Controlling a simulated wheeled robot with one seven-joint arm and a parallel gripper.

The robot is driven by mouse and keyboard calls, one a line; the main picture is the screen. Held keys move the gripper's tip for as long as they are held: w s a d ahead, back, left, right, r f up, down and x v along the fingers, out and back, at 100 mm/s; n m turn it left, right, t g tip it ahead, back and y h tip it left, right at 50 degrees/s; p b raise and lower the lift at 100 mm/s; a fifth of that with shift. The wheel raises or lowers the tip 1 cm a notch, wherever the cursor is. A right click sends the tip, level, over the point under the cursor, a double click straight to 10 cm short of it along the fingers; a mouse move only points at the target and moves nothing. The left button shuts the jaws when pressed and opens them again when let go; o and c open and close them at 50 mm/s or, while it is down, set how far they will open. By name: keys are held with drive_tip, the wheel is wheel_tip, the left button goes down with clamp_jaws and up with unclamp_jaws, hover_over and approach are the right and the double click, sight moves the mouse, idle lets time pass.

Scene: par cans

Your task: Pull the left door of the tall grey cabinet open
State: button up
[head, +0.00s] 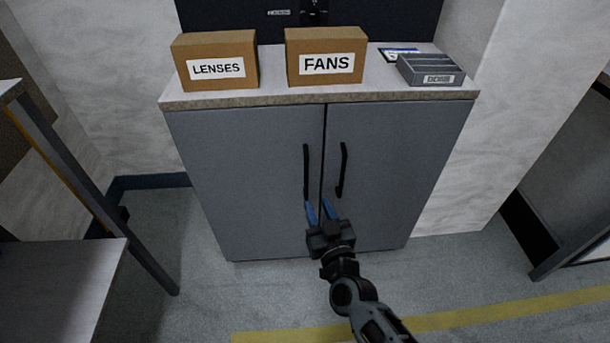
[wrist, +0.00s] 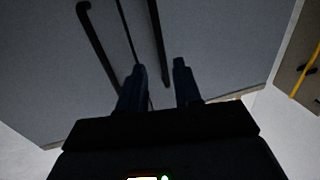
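The tall grey cabinet has two flat doors, both shut, with a thin dark seam between them. The left door (head: 250,170) carries a black vertical bar handle (head: 306,172) near the seam; the right door (head: 400,165) has a matching handle (head: 342,170). My gripper (head: 319,205) is open, its two blue fingers pointing at the doors near the lower ends of the handles. In the wrist view, the left handle (wrist: 98,42) lies left of my fingers (wrist: 160,75), and the right handle (wrist: 158,42) runs down towards the gap between them. Nothing is seen gripped.
On the cabinet top stand a LENSES box (head: 216,62), a FANS box (head: 326,58) and a grey tray (head: 430,70). A table (head: 60,290) stands at the left. A dark frame (head: 575,255) stands at the right. The floor before the cabinet is clear, with a yellow stripe (head: 480,311).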

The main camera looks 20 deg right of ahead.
sight(307, 183)
drive_tip(key=w, duration=0.3)
drive_tip(key=w+b, duration=0.1)
drive_tip(key=w, duration=0.2)
drive_tip(key=w+d+b, duration=0.1)
drive_tip(key=w, duration=0.2)
drive_tip(key=shift+w+f, duration=0.1)
drive_tip(key=shift+w, duration=0.2)
clamp_jaws()
